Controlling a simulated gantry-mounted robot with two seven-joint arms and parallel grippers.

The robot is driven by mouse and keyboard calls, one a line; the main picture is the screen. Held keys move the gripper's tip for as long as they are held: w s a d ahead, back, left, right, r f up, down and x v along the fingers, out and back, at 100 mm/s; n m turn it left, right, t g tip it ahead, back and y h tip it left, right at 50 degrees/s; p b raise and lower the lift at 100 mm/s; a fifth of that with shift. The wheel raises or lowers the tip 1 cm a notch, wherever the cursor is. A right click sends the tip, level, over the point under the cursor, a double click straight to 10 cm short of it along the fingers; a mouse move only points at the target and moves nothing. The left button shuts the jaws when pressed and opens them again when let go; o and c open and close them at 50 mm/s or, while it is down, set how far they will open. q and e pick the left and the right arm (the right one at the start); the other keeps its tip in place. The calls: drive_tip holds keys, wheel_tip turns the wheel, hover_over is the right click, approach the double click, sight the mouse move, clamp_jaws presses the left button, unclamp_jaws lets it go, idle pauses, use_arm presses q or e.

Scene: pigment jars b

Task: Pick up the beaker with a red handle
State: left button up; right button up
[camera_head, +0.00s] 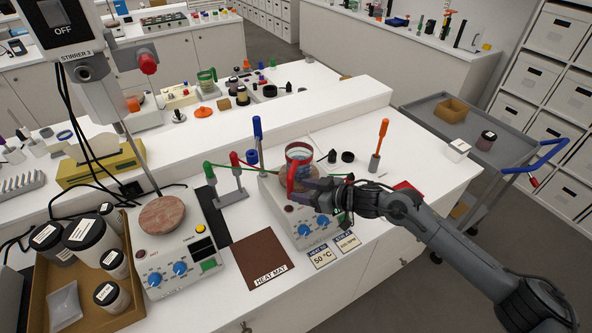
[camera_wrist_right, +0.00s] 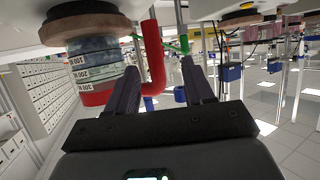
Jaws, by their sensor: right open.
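The beaker with a red handle (camera_head: 299,154) is clear glass with a red rim and stands upright on the top of the right hot plate (camera_head: 275,210). Its red handle (camera_head: 291,175) faces my right gripper (camera_head: 304,189), which reaches in from the right, low beside the beaker. In the wrist view, which is upside down, the beaker (camera_wrist_right: 93,70) is at the left. The red handle (camera_wrist_right: 153,60) shows between the two open fingers of the right gripper (camera_wrist_right: 160,82). I cannot tell whether either finger touches it. My left gripper is not seen.
Coloured clamps on a small stand (camera_head: 232,197) are left of the beaker. An orange-handled tool (camera_head: 381,138) stands upright behind my right arm. A brown heat mat (camera_head: 263,258) lies in front. A second hot plate (camera_head: 176,256) and a box of jars (camera_head: 44,290) are at the left.

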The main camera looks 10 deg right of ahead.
sight(290, 185)
drive_tip(key=shift+w+r+x, duration=0.1)
drive_tip(key=shift+w+x, duration=0.05)
drive_tip(key=shift+x, duration=0.95)
drive_tip(key=shift+w+r+x, duration=0.1)
drive_tip(key=shift+w+x, duration=0.05)
drive_tip(key=shift+x, duration=1)
drive_tip(key=shift+w+a+f, duration=0.25)
drive_tip(key=shift+w+a, duration=0.05)
drive_tip(key=shift+w, duration=0.05)
clamp_jaws()
drive_tip(key=shift+r, duration=0.1)
